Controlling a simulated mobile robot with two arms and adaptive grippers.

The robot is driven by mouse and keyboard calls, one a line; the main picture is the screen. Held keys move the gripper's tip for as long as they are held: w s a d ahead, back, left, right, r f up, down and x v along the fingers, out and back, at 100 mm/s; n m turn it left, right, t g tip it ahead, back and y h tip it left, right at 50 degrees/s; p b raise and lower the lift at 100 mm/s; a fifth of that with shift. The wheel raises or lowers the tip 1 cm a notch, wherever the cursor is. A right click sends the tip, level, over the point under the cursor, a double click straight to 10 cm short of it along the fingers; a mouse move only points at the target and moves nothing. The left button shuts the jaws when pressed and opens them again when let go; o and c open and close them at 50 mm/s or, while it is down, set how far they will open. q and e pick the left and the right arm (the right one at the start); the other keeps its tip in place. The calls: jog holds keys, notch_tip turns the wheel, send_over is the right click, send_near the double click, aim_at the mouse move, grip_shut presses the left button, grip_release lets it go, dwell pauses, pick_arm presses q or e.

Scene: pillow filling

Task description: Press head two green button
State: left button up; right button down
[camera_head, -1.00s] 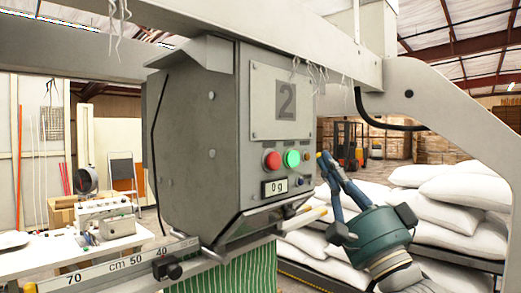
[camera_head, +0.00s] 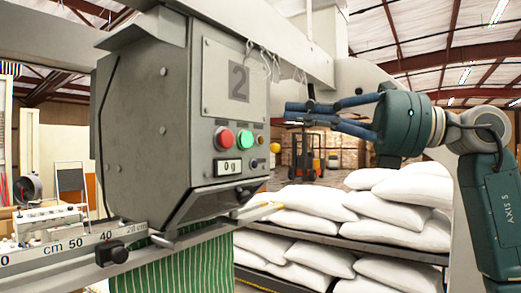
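The head two unit (camera_head: 145,125) is a grey metal box with a "2" plate (camera_head: 220,95) on its face. The green button (camera_head: 245,139) sits on that face, just right of the red button (camera_head: 224,138), above a display (camera_head: 228,168) reading "0 g". My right gripper (camera_head: 287,110) comes in from the right with its fingers pointing left. Its two fingertips are close together and it looks shut and empty. The tips show right of and higher than the green button, apart from it in the picture. My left gripper is not in view.
White sacks (camera_head: 310,222) are stacked on a rack at the lower right. A green striped cloth (camera_head: 175,265) hangs under the head. A scale bar (camera_head: 75,245) with a black clamp crosses the lower left. A forklift (camera_head: 305,155) stands far behind.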

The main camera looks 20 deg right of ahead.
aim_at(247, 139)
jog(key=w+d+f+t+h, duration=0.2)
jog(key=d+f+h, duration=0.1)
jog(key=d, duration=0.4)
jog(key=shift+w+t+h, duration=0.25)
jog(key=shift+t+h, duration=0.05)
jog(key=shift+h, duration=0.5)
jog(key=shift+w+a, duration=0.1)
jog(key=p+x, duration=0.1)
jog(key=x, duration=0.3)
jog(key=p+x, duration=0.2)
jog(key=x, duration=0.2)
jog(key=p+x, duration=0.1)
jog(key=x, duration=0.3)
jog(key=shift+w+a+r, duration=0.15)
jog(key=shift+a+r, duration=0.1)
jog(key=shift+a, duration=0.1)
jog(key=shift+w+a+f+p, duration=0.2)
jog(key=shift+w+a+p, duration=0.2)
